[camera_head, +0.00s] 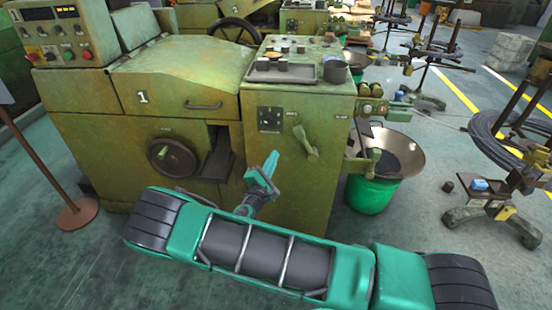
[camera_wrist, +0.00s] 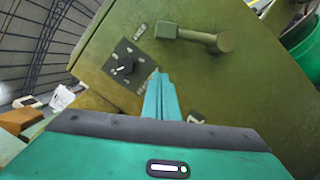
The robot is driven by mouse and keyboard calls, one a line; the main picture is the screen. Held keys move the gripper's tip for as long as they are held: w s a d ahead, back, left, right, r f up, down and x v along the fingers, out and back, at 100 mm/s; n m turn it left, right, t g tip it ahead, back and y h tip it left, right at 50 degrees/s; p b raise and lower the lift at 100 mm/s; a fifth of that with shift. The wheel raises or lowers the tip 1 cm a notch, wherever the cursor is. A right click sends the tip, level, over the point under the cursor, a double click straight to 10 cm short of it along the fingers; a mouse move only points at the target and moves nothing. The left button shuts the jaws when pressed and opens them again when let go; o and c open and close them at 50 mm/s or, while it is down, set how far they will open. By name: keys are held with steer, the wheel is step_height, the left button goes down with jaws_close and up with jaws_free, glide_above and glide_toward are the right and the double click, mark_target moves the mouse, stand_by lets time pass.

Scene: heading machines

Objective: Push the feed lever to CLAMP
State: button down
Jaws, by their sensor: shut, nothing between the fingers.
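An olive lever (camera_head: 305,145), which looks like the feed lever, is on the front of the green machine (camera_head: 325,190). Its round hub is low and its handle tilts up and left, towards a small label too small to read. The lever also shows in the wrist view (camera_wrist: 200,36), with the handle on the left and the hub on the right. My gripper (camera_head: 271,160) is shut and empty, in front of the machine, left of and a little below the lever. In the wrist view its fingertips (camera_wrist: 157,76) appear apart from the lever. I cannot read the word CLAMP.
A dark switch plate (camera_head: 271,119) is left of the lever. A handwheel (camera_head: 173,158) is further left. A green bucket (camera_head: 370,195) with a wide pan (camera_head: 402,158) stands right of the machine. A tray (camera_head: 282,74) lies on top.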

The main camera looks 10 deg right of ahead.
mark_target(306, 142)
steer(key=w+d+r, duration=0.3)
steer(key=w+d, duration=0.2)
steer(key=d, duration=0.2)
steer(key=shift+w, duration=0.2)
